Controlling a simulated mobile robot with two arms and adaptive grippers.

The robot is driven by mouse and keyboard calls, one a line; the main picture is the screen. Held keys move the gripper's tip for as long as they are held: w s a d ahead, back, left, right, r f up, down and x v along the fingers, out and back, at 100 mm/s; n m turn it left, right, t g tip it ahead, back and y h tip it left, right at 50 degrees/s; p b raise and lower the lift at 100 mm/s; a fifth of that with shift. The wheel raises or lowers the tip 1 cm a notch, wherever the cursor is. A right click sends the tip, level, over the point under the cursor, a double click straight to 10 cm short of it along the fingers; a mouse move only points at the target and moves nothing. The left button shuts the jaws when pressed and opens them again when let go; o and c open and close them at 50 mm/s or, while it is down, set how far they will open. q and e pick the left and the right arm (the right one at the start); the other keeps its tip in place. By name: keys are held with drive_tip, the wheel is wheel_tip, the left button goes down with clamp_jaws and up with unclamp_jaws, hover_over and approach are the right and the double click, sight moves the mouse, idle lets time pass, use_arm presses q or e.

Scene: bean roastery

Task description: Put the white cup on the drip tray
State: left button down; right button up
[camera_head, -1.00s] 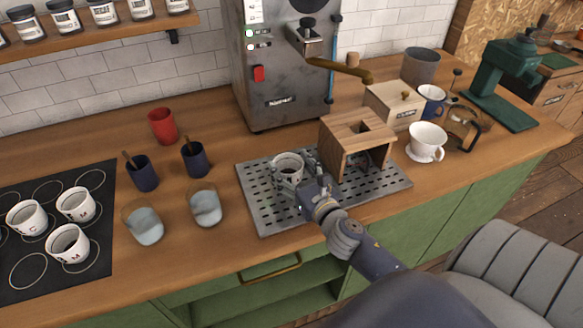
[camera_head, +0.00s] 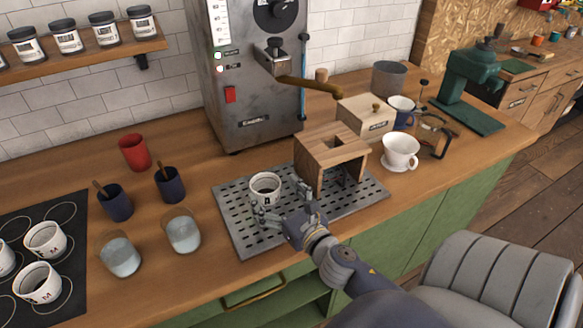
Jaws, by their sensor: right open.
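A white cup (camera_head: 265,187) with dark contents and a dark mark on its side stands upright on the perforated metal drip tray (camera_head: 234,228), left of the wooden stand (camera_head: 331,150). My right gripper (camera_head: 281,205) is open, with its fingers spread just in front of the cup. A small gap seems to lie between fingers and cup. Another white cup (camera_head: 400,149) stands on a white saucer right of the tray. My left gripper is out of view.
Two glasses (camera_head: 183,232) and two dark blue cups (camera_head: 170,184) stand left of the tray, with a red cup (camera_head: 134,151) behind. Several marked white cups (camera_head: 45,239) are on a black mat. The roaster (camera_head: 251,85) rises behind the tray.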

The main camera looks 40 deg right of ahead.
drive_tip(key=s, duration=0.2)
drive_tip(key=s+b, duration=0.1)
drive_tip(key=s, duration=0.1)
drive_tip(key=s+b, duration=0.1)
drive_tip(key=s, duration=0.2)
drive_tip(key=shift+s+a, duration=0.1)
drive_tip(key=shift+a, duration=0.3)
drive_tip(key=shift+s+r, duration=0.25)
drive_tip(key=shift+s, duration=0.45)
drive_tip(key=shift+a+f, duration=0.1)
